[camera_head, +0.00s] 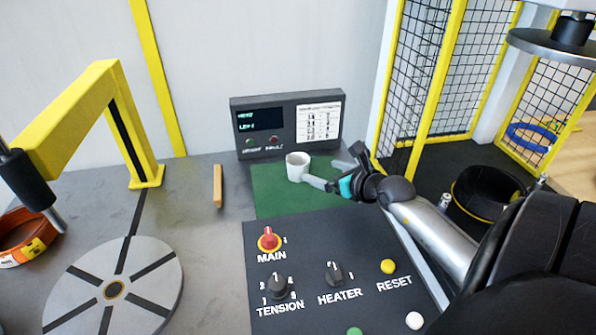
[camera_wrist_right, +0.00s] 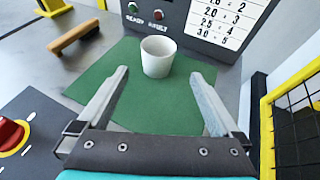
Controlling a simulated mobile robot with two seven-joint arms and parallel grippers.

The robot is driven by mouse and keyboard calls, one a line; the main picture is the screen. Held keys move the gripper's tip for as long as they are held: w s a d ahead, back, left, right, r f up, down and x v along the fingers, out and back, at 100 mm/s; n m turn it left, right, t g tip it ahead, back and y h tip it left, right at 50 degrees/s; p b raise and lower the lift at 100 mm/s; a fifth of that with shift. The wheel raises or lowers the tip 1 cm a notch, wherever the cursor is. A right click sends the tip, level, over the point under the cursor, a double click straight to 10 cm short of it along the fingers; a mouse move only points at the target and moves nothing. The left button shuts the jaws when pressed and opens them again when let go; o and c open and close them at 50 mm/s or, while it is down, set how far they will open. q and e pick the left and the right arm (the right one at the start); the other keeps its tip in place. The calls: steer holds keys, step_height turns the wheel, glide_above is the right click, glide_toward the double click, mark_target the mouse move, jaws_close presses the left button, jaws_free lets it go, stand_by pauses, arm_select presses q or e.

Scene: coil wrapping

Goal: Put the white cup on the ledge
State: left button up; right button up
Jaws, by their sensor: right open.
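The white cup (camera_head: 297,167) stands upright on the green mat (camera_head: 270,203), in front of the dark display box. It also shows in the right wrist view (camera_wrist_right: 157,57), near the mat's far edge. My right gripper (camera_head: 323,173) comes in from the right, low over the mat. It is open and empty. In the right wrist view its fingertips (camera_wrist_right: 160,74) are spread to either side, with the cup just beyond the gap between them. I cannot tell which surface is the ledge. My left gripper is not in view.
The display box (camera_head: 288,122) stands behind the cup. A wooden block (camera_head: 218,186) lies left of the mat. A control panel (camera_head: 310,240) with knobs is in front. A round turntable (camera_head: 70,290) is at the left. Yellow-framed mesh (camera_head: 425,80) stands at the right.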

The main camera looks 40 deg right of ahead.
steer(key=b, duration=0.2)
glide_toward(293, 159)
steer(key=shift+w+d+f, duration=0.2)
steer(key=shift+w+f, duration=0.55)
steer(key=shift+f, duration=0.05)
steer(key=shift+r+b+x, duration=0.15)
steer(key=shift+b+x, duration=0.2)
steer(key=shift+x, duration=0.55)
steer(key=shift+r+b+x, duration=0.15)
steer(key=shift+b+x, duration=0.15)
steer(key=shift+x, duration=0.6)
steer(key=shift+b+x, duration=0.4)
steer(key=shift+x, duration=0.5)
steer(key=shift+a+r, duration=0.1)
steer(key=shift+a, duration=0.1)
steer(key=c, duration=1.4)
